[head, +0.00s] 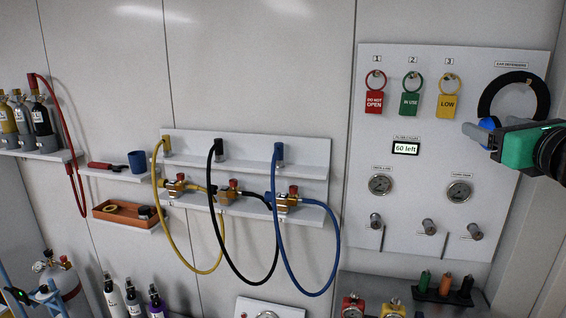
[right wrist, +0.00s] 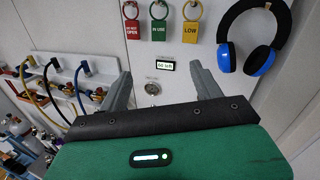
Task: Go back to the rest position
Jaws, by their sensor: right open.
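My right gripper (head: 474,132) comes in from the right edge in the head view, in front of the white panel (head: 410,240) and just below the ear defenders (head: 520,78). In the right wrist view my right gripper (right wrist: 163,82) has its two grey fingers wide apart with nothing between them. The black and blue ear defenders (right wrist: 254,35) hang on the panel beyond the right finger. My left gripper does not show in the head view.
Red (head: 374,103), green (head: 410,104) and yellow (head: 448,106) tags hang on numbered hooks. A "60 left" display (head: 406,148), gauges and valves are below. Yellow, black and blue (head: 332,245) hoses hang from a rack (head: 240,142) at left. Bottles and a cylinder stand lower left.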

